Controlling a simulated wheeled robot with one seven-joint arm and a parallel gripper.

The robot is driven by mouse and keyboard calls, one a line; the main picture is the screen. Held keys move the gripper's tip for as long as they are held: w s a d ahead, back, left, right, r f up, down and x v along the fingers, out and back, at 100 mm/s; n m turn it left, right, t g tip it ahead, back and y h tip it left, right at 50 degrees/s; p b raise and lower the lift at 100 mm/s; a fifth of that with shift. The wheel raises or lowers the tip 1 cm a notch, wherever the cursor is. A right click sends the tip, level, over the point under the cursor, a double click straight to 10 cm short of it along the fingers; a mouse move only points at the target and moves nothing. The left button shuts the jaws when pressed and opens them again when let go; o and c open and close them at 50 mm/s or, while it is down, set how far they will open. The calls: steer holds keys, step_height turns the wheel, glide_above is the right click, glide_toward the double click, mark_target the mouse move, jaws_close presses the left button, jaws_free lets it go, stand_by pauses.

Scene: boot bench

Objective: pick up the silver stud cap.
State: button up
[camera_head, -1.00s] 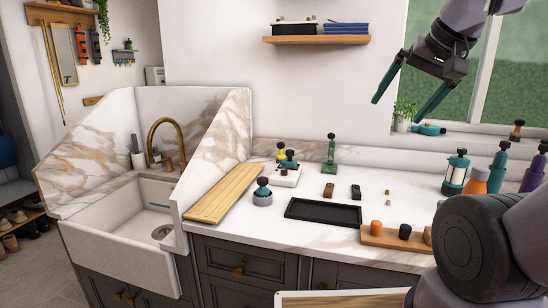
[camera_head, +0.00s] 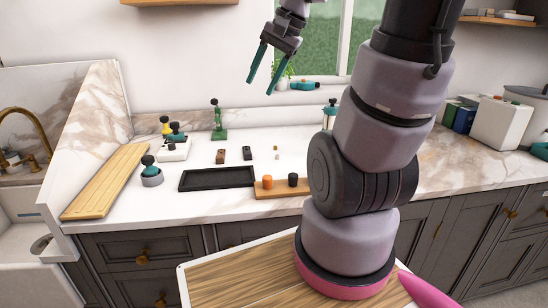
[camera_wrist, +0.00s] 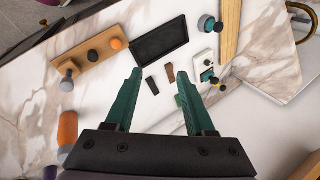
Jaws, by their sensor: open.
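Two tiny pieces sit on the white marble counter (camera_head: 240,171), right of the small dark blocks. The nearer, greyish one may be the silver stud cap (camera_head: 277,157); it is too small to be sure. The other is a tan piece (camera_head: 276,148) just behind it. I cannot make out either in the wrist view. My gripper (camera_head: 260,87) is open and empty, high above the back of the counter. In the wrist view my gripper (camera_wrist: 159,73) has its teal fingers spread over the counter.
A black tray (camera_head: 217,179) and a wooden peg board (camera_head: 280,192) lie in front of the small pieces. A brown block (camera_head: 221,156) and a black block (camera_head: 247,153) are to their left. A green stand (camera_head: 218,120) rises behind. A slatted wooden board (camera_head: 105,182) lies at left.

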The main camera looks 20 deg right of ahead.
steer(key=w+d+f+m+g+y, duration=0.1)
steer(key=w+d+f+m+y, duration=0.2)
steer(key=w+d+f+m, duration=0.25)
steer(key=m+t+y, duration=0.3)
steer(key=m+t, duration=0.3)
steer(key=m, duration=0.7)
glide_toward(283, 160)
steer(key=shift+s+d+r, duration=0.1)
steer(key=shift+r, duration=0.5)
steer(key=shift+s+d+r, duration=0.1)
steer(key=shift+r, duration=0.55)
steer(key=shift+w+a+f, duration=0.1)
steer(key=shift+f, duration=0.1)
steer(key=x, duration=1)
steer(key=shift+w+a, duration=0.15)
steer(key=shift+w, duration=0.05)
steer(key=shift+r, duration=0.1)
jaws_close()
